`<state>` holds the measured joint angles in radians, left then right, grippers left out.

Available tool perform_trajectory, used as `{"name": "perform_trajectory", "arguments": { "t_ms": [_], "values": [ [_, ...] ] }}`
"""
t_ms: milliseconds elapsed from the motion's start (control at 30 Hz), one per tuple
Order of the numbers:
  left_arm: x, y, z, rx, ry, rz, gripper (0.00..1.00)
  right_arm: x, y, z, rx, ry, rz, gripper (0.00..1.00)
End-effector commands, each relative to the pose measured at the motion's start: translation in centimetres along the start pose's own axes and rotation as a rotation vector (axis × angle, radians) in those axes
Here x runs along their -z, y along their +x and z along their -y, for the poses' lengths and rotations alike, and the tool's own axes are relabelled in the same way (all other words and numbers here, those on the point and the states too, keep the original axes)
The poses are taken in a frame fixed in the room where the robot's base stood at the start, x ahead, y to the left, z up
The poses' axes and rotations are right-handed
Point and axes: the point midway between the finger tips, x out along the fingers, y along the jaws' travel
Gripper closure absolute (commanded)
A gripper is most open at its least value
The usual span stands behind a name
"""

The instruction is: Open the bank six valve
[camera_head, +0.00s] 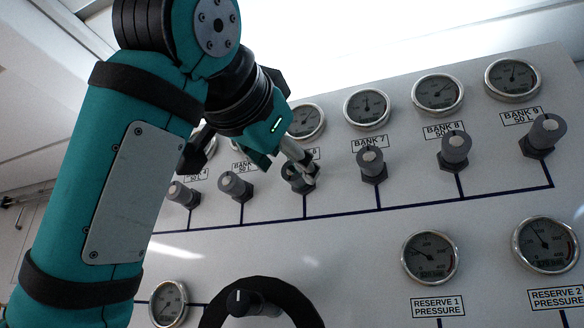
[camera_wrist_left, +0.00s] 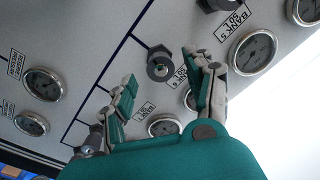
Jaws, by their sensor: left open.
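The bank six valve (camera_head: 293,184) is a dark grey knob on the white panel, partly hidden behind my left gripper (camera_head: 303,168) in the head view. Its label shows only the end, a "6". In the left wrist view, a dark valve knob with a lighter centre (camera_wrist_left: 160,65) lies between the two spread fingertips of my left gripper (camera_wrist_left: 163,66). The gripper is open. I cannot tell whether a finger touches the knob. My right gripper is not in view.
The bank 7 valve (camera_head: 371,165) stands to the right and another valve (camera_head: 236,186) to the left. Round gauges, such as the one above bank 7 (camera_head: 366,107), line the top. A dark handwheel (camera_head: 213,315) sits below. The reserve 1 gauge (camera_head: 430,257) is at lower right.

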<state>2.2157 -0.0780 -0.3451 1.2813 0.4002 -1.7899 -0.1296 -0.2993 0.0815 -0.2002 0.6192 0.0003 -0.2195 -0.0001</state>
Motion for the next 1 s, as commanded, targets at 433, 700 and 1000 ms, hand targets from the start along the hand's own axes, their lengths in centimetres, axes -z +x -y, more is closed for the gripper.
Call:
{"name": "perform_trajectory", "arguments": {
  "t_ms": [433, 700, 1000],
  "values": [
    [0.0, -8.1, 0.1, 0.003, -0.002, -0.001, 0.46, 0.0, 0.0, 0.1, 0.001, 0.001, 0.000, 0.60],
    [-0.1, -8.8, 0.1, 0.002, -0.001, 0.001, 0.46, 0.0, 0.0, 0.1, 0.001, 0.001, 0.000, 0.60],
    [0.0, -8.8, 0.1, 0.002, -0.002, 0.000, 0.46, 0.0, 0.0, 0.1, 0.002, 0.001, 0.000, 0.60]
  ]
}}
